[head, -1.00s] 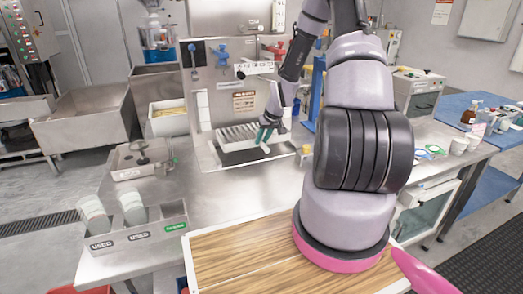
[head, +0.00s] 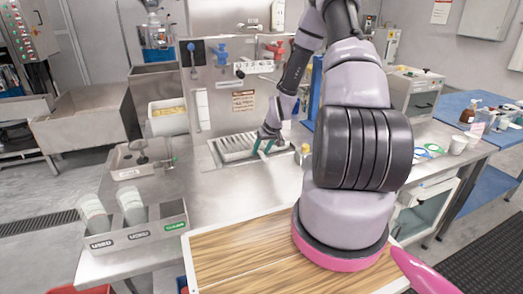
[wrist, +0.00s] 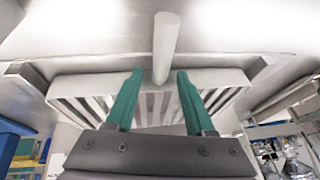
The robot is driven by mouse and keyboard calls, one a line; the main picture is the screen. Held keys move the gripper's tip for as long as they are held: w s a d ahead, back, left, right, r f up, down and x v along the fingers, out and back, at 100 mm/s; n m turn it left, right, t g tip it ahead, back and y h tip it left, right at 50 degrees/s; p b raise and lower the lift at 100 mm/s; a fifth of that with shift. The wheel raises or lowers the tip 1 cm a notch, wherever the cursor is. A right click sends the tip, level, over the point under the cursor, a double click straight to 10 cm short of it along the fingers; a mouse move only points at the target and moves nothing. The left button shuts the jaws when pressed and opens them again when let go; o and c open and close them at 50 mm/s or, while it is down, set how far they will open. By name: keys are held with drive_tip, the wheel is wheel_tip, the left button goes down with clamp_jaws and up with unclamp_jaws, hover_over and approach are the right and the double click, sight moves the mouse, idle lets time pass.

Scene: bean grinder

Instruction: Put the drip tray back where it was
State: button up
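The drip tray (head: 237,146) is a pale metal tray with slats. It lies low in the recess (head: 213,158) at the foot of the steel machine, and looks about level with the counter. Whether it is fully seated I cannot tell. In the wrist view the slatted tray (wrist: 75,90) spans the picture beyond the fingers. A pale round bar (wrist: 166,45), seemingly its handle, runs between the fingertips. My gripper (wrist: 160,75) has its two green fingers apart, with a small gap on each side of the bar. In the head view my gripper (head: 263,146) is at the tray's right part.
The steel machine (head: 222,110) rises behind the tray. A small yellow-capped bottle (head: 305,155) stands close right of the recess. A holder with cups (head: 140,235) is at the front left, a wooden board (head: 235,255) in front. The counter between is clear.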

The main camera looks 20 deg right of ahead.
drive_tip(key=s+a+r+m+h, duration=0.1)
drive_tip(key=s+r, duration=0.4)
drive_tip(key=r, duration=0.6)
drive_tip(key=s+a+r, duration=0.1)
drive_tip(key=s+r, duration=0.3)
drive_tip(key=r, duration=0.8)
drive_tip(key=s+a+r+m+h, duration=0.15)
drive_tip(key=s+r, duration=0.35)
drive_tip(key=r, duration=0.6)
drive_tip(key=s+a+r+t+y, duration=0.1)
drive_tip(key=s+a+r, duration=0.2)
drive_tip(key=s+r, duration=0.2)
drive_tip(key=s+a+r+m+t+y, duration=0.1)
drive_tip(key=s+a+r+y, duration=0.1)
drive_tip(key=s+r, duration=0.4)
drive_tip(key=s+a, duration=0.1)
drive_tip(key=s, duration=0.3)
drive_tip(key=shift+s+a+r, duration=0.15)
drive_tip(key=shift+s, duration=0.2)
drive_tip(key=shift+t, duration=0.3)
